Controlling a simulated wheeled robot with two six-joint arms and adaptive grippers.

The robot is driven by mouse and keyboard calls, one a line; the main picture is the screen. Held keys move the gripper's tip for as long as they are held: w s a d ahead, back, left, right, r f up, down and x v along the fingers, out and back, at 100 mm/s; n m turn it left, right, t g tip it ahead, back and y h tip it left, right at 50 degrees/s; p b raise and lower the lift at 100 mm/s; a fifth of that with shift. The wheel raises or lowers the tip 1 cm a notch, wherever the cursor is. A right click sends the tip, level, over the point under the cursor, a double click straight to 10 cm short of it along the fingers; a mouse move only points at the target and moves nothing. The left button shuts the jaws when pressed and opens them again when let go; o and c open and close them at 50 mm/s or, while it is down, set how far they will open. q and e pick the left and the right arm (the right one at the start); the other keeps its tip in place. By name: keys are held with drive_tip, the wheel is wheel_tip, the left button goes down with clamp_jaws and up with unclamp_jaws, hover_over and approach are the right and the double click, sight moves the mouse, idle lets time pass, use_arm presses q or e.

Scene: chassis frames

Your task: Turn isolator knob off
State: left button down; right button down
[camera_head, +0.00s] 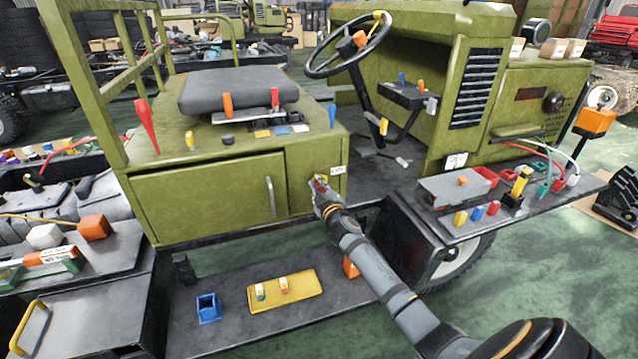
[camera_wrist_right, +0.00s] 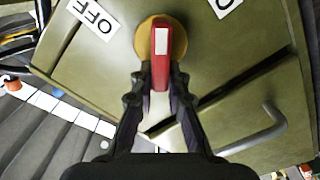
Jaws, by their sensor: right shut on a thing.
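The isolator knob (camera_wrist_right: 161,52) is a red handle on a round yellow base (camera_wrist_right: 146,36), mounted on the olive-green panel. In the head view the knob's red (camera_head: 319,183) barely shows at my gripper's tip. My right gripper (camera_wrist_right: 157,85) is shut on the red handle, one finger on each side; it also shows in the head view (camera_head: 322,190). In the wrist view a white label reading OFF (camera_wrist_right: 95,17) is up and left of the knob. Another white label (camera_wrist_right: 224,5), partly cut off, is up and right. The handle points roughly between the labels. My left gripper is not in view.
A cabinet door with a handle (camera_head: 271,197) is left of the knob. The seat (camera_head: 238,90) and several coloured tools sit above it. A step with a yellow tray (camera_head: 285,291) and blue holder (camera_head: 208,308) lies below. A side shelf (camera_head: 500,205) holds parts at right.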

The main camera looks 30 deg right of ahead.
drive_tip(key=n, duration=0.3)
drive_tip(key=f+n, duration=0.1)
drive_tip(key=shift+a+n, duration=0.3)
drive_tip(key=shift+a+f+n, duration=0.1)
drive_tip(key=shift+f+n, duration=0.15)
drive_tip(key=shift+n, duration=0.75)
drive_tip(key=shift+f+n, duration=0.25)
drive_tip(key=shift+n, duration=0.75)
drive_tip(key=shift+f, duration=0.1)
drive_tip(key=c, duration=1.3)
unclamp_jaws()
drive_tip(key=v, duration=1.2)
